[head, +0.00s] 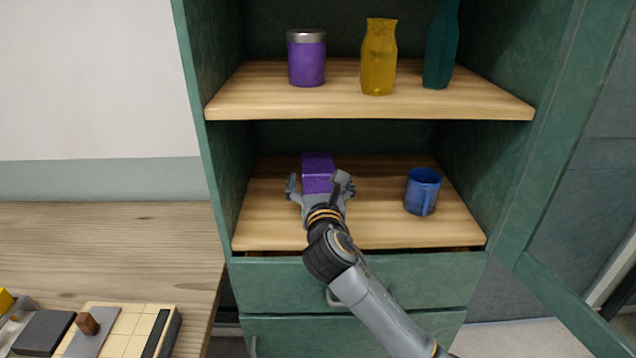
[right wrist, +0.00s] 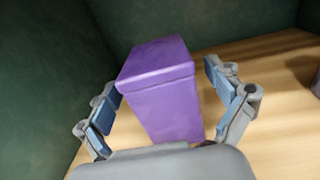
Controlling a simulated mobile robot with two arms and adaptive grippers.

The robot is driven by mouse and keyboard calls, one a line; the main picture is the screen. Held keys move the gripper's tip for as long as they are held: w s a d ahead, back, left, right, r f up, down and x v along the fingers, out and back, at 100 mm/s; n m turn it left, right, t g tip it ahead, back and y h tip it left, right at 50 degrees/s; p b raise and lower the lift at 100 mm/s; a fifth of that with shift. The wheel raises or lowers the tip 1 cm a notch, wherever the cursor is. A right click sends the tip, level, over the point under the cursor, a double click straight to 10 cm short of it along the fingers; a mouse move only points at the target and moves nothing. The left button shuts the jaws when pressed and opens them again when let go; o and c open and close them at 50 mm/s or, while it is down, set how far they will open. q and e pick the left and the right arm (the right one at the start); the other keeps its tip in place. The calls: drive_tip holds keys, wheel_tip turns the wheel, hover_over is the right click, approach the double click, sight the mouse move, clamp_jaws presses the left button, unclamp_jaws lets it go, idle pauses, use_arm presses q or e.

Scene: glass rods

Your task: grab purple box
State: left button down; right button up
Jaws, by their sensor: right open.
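The purple box (head: 317,172) sits on the lower wooden shelf of the green cabinet, left of the shelf's middle. In the head view my right gripper (head: 320,186) reaches in from the front with its fingers spread around the near end of the box. In the right wrist view the purple box (right wrist: 165,90) stands between the two open fingers of my right gripper (right wrist: 160,95). A gap shows between the box and the right finger; the left finger is close to the box, and I cannot tell if it touches. My left gripper is not in view.
A blue mug (head: 422,191) stands on the same shelf to the right. The upper shelf (head: 370,104) holds a purple jar (head: 307,58), a yellow vase (head: 379,57) and a teal bottle (head: 441,45). A wooden counter (head: 110,240) is at left. The cabinet's right door stands open.

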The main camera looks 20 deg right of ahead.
drive_tip(key=x, duration=0.3)
drive_tip(key=shift+w, duration=0.2)
drive_tip(key=shift+s, duration=0.1)
drive_tip(key=shift+r, duration=0.1)
drive_tip(key=c, duration=1.6)
drive_tip(key=shift+r, duration=0.1)
